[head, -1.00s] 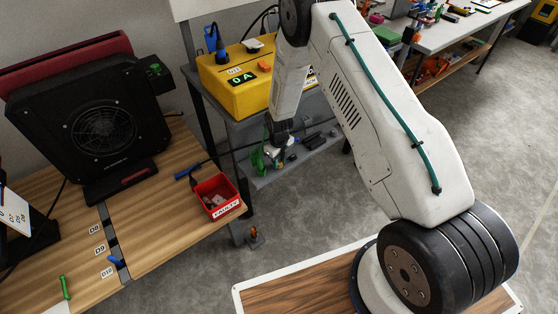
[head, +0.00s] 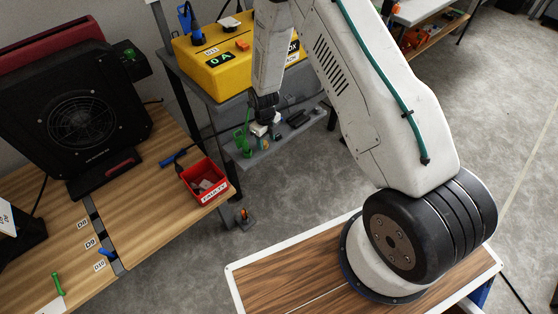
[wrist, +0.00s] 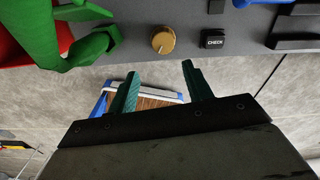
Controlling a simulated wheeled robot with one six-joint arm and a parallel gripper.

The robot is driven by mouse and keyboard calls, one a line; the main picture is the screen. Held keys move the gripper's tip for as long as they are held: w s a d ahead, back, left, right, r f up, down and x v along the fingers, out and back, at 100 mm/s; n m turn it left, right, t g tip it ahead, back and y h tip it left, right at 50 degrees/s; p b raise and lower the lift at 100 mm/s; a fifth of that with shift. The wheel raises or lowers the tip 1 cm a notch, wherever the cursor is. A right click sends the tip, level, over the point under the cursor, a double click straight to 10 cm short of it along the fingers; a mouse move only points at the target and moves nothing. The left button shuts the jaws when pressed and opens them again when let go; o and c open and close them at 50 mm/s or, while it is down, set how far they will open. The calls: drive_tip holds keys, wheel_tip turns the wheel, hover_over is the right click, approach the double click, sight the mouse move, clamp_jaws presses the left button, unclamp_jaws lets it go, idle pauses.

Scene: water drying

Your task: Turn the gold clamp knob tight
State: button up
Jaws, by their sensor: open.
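The gold clamp knob (wrist: 163,40) is a round, gold-brown knob with a pale pointer line, on a grey surface in the wrist view. A black block marked CHECK (wrist: 213,40) sits just to its right. My gripper (wrist: 160,70) has two teal fingers spread apart with nothing between them. In the picture the fingertips lie just below the knob, one to each side, and do not touch it. In the head view my gripper (head: 264,112) hangs over the lower grey shelf (head: 270,155). I cannot make out the knob there.
A green clamp-like part (wrist: 90,38) stands close left of the knob, beside a red object (wrist: 30,40). Dark blocks (wrist: 300,30) lie to the right. A yellow case (head: 225,65) stands above the shelf. A red FAULTY bin (head: 205,182) sits on the wooden bench.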

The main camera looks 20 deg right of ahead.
drive_tip(key=s+r, duration=0.1)
drive_tip(key=s, duration=1.2)
drive_tip(key=shift+s+r, duration=0.2)
drive_tip(key=shift+s, duration=0.05)
drive_tip(key=s+d+r+n, duration=0.1)
drive_tip(key=s+r+n, duration=0.6)
drive_tip(key=r, duration=0.8)
drive_tip(key=s+d+r+n+t, duration=0.1)
drive_tip(key=s+r+n, duration=0.7)
drive_tip(key=r+n, duration=0.5)
drive_tip(key=s+d+r+n, duration=0.1)
drive_tip(key=s+r+n, duration=0.6)
drive_tip(key=r, duration=1.2)
drive_tip(key=shift+s+d+n, duration=0.15)
drive_tip(key=shift+s+n, duration=0.1)
drive_tip(key=shift+n, duration=1.65)
